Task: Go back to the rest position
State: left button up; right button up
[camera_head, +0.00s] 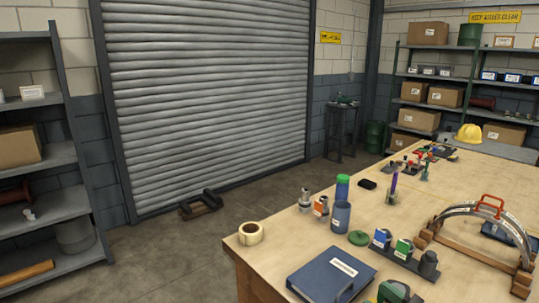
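Neither of my grippers nor my arms shows in the head view, so their state is hidden. A wooden workbench (270,259) fills the lower right. A curved metal casing half (478,209) stands arched on wooden blocks at the bench's right, with a red handle piece (491,200) at its top. A dark blue binder (331,273) lies at the bench's front edge.
A tape roll (251,233) sits at the bench's left corner, near several cups and small parts. Open concrete floor (150,255) lies left of the bench, before a roller shutter (210,90). A left shelf (70,262) and a dark floor stand (201,204) border it.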

jog(key=s+f+m+g+h, duration=0.3)
jog(key=s+f+m+h, duration=0.65)
jog(key=f+h, duration=0.25)
jog(key=s+a+f+n+g, duration=0.1)
jog(key=s+f+g, duration=0.2)
jog(key=s+g, duration=0.35)
jog(key=s+f+g, duration=0.3)
jog(key=s, duration=0.6)
notch_tip(320, 180, down, 28)
jog(key=b, duration=0.5)
pick_arm(q)
notch_tip(320, 180, down, 10)
jog(key=b, duration=0.5)
jog(key=shift+w, duration=0.25)
pick_arm(e)
jog(key=s+d+f+g, duration=0.1)
jog(key=s+f, duration=0.7)
jog(key=f, duration=0.3)
jog(key=s+d+f+g, duration=0.1)
jog(key=s+f, duration=0.8)
jog(key=f, duration=0.3)
jog(key=shift+s+d, duration=0.2)
jog(key=shift+d, duration=0.05)
jog(key=shift+n, duration=0.25)
